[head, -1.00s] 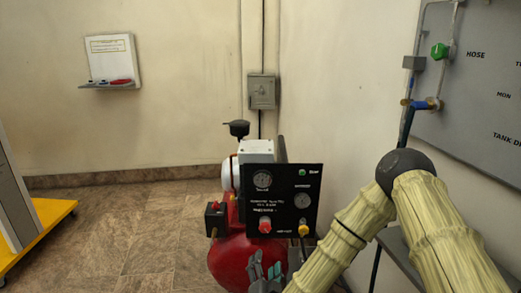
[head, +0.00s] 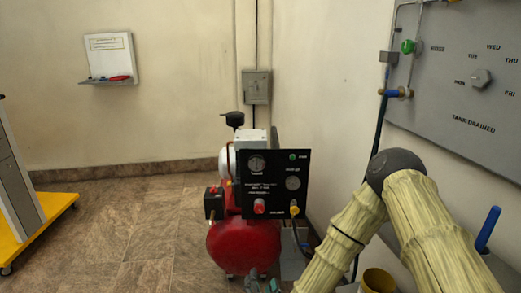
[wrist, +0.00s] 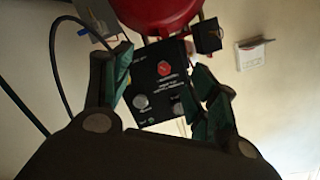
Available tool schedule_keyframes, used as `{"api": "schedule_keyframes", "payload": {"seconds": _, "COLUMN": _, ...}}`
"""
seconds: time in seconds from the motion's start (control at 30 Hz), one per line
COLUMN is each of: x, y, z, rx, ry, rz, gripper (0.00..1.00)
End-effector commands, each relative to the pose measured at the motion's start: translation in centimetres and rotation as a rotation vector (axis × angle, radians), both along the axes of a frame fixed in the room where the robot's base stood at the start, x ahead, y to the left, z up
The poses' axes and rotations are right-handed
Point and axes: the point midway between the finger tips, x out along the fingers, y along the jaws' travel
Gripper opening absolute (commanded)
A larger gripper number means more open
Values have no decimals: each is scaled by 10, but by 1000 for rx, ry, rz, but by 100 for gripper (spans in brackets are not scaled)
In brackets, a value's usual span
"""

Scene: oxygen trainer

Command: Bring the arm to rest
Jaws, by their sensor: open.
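My gripper (wrist: 165,112) shows large in the wrist view, its green-padded fingers apart with nothing between them. The black control panel (wrist: 160,85) of the compressor appears beyond the fingers, upside down in that view. In the head view my arm comes in at the lower right, and only the tips of my gripper (head: 262,283) show at the bottom edge, in front of the red compressor tank (head: 243,246). The black panel (head: 275,185) with its gauges and red and yellow knobs stands upright above the tank.
A grey wall board (head: 455,85) with a dial and day labels is at right, close to my arm. A yellow cup (head: 378,281) and a blue pen-like object (head: 488,229) are at lower right. A yellow wheeled base (head: 45,225) is at left. Tiled floor (head: 130,230) between is clear.

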Motion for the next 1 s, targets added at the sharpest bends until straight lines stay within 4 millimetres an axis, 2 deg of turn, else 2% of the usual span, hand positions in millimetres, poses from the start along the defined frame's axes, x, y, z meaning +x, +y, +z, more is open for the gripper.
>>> {"api": "schedule_keyframes", "payload": {"seconds": 0.27, "x": -48, "y": -21, "z": -70, "rx": -107, "ry": 223, "rz": 113, "gripper": 59}}
{"api": "schedule_keyframes", "payload": {"seconds": 0.37, "x": -80, "y": -37, "z": -105, "rx": -164, "ry": 351, "rz": 169, "gripper": 59}}
{"api": "schedule_keyframes", "payload": {"seconds": 0.5, "x": -137, "y": -71, "z": -152, "rx": -251, "ry": 562, "rz": 248, "gripper": 59}}
{"api": "schedule_keyframes", "payload": {"seconds": 0.6, "x": -180, "y": -99, "z": -178, "rx": -308, "ry": 712, "rz": 296, "gripper": 59}}
{"api": "schedule_keyframes", "payload": {"seconds": 0.7, "x": -225, "y": -128, "z": -196, "rx": -357, "ry": 860, "rz": 334, "gripper": 59}}
{"api": "schedule_keyframes", "payload": {"seconds": 0.8, "x": -264, "y": -155, "z": -206, "rx": -395, "ry": 989, "rz": 361, "gripper": 59}}
{"api": "schedule_keyframes", "payload": {"seconds": 1.0, "x": -326, "y": -196, "z": -212, "rx": -445, "ry": 1190, "rz": 394, "gripper": 59}}
